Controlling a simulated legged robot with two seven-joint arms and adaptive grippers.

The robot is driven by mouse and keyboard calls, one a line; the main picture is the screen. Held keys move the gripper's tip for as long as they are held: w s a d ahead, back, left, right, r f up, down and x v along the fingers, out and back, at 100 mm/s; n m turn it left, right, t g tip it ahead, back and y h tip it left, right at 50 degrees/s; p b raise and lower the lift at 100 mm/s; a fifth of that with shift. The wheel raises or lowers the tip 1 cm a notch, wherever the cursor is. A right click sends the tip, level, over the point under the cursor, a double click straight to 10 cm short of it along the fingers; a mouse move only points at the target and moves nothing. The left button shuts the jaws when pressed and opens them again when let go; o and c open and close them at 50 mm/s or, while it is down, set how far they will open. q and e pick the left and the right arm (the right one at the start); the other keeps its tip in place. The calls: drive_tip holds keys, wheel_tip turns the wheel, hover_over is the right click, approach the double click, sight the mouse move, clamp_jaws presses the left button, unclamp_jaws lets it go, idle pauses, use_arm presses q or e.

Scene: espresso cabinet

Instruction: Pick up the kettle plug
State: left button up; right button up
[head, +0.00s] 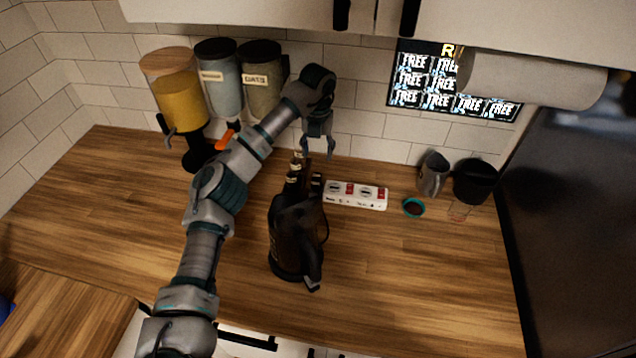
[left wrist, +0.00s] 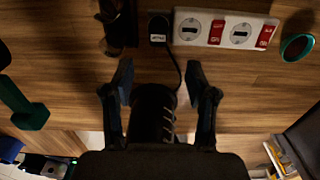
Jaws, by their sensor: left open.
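The kettle plug looks like a small black block with a pale label (left wrist: 158,28), at the left end of the white power strip (left wrist: 222,30) in the left wrist view. In the head view it is a small dark shape (head: 316,183) beside the strip (head: 358,195). A dark cord runs down from it. My left gripper (head: 318,152) is open and empty, pointing down above the back of the counter. Its spread fingers (left wrist: 159,66) lie below the plug in the left wrist view, apart from it. The black kettle (head: 297,236) stands in front of the strip. My right gripper is not visible.
Storage jars (head: 220,80) stand at the back left. A grey pitcher (head: 433,174), a dark cup (head: 475,181) and a teal ring (head: 413,207) are right of the strip. A dark upright item (left wrist: 112,25) stands just left of the plug. The counter's right front is clear.

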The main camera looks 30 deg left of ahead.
sight(316, 175)
use_arm(q)
wheel_tip(316, 175, down, 5)
drive_tip(key=shift+w+f, duration=0.15)
drive_tip(key=shift+f, duration=0.05)
drive_tip(key=shift+a+f, duration=0.5)
drive_tip(key=shift+f, duration=0.35)
drive_tip(key=f, duration=0.3)
drive_tip(key=shift+d+f+b, duration=0.2)
drive_tip(key=shift+f+b, duration=0.1)
drive_tip(key=shift+f, duration=0.1)
drive_tip(key=shift+d+f, duration=0.15)
drive_tip(key=shift+f, duration=0.1)
drive_tip(key=shift+d, duration=0.15)
drive_tip(key=shift+a, duration=0.2)
drive_tip(key=c, duration=1.1)
drive_tip(key=shift+a, duration=0.15)
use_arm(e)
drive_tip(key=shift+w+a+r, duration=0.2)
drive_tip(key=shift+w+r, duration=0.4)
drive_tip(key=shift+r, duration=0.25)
